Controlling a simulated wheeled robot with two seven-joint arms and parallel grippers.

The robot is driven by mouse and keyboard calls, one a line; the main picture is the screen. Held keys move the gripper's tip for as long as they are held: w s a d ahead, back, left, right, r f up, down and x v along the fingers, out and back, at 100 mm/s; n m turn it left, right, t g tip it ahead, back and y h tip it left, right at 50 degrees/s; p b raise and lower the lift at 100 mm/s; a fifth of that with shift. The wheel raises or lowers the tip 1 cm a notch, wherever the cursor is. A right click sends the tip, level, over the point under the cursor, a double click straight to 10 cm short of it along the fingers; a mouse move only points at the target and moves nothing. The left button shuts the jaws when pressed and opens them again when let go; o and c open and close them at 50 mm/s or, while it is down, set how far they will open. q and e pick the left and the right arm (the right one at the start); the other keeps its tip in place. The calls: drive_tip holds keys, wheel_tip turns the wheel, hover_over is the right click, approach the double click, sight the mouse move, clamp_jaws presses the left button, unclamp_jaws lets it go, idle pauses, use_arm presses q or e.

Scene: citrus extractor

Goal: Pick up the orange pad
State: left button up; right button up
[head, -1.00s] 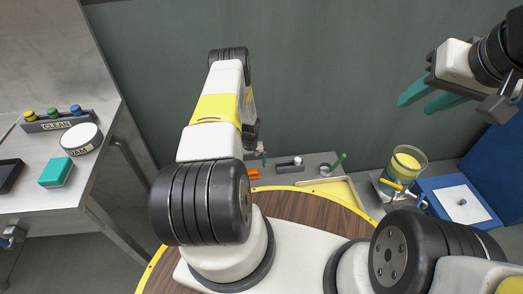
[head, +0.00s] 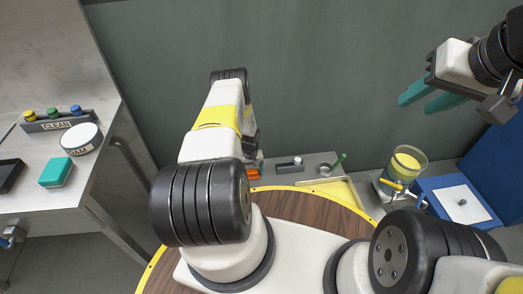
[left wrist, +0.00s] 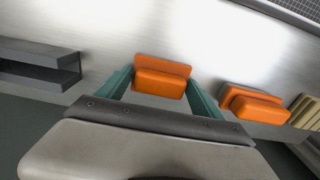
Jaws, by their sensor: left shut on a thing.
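In the left wrist view an orange pad (left wrist: 161,80) sits between the two teal fingers of my left gripper (left wrist: 160,84), which is shut on it. A second orange pad (left wrist: 255,105) lies to the right, outside the fingers. In the head view my left arm hides most of the gripper; a bit of orange (head: 254,172) shows beside it at the bench's left edge, and I cannot tell which pad it is. My right gripper (head: 416,104) is at the upper right, open and empty, with its teal fingers apart.
A grey bench (head: 318,160) carries a dark holder (head: 290,166). A juice-filled glass vessel (head: 407,162) and a blue-edged white panel (head: 461,203) stand to the right. The left table holds a teal block (head: 56,173) and a round FOAM container (head: 81,139).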

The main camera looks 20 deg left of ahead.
sight(251, 171)
use_arm(q)
wheel_tip(251, 171, up, 10)
idle(0.8)
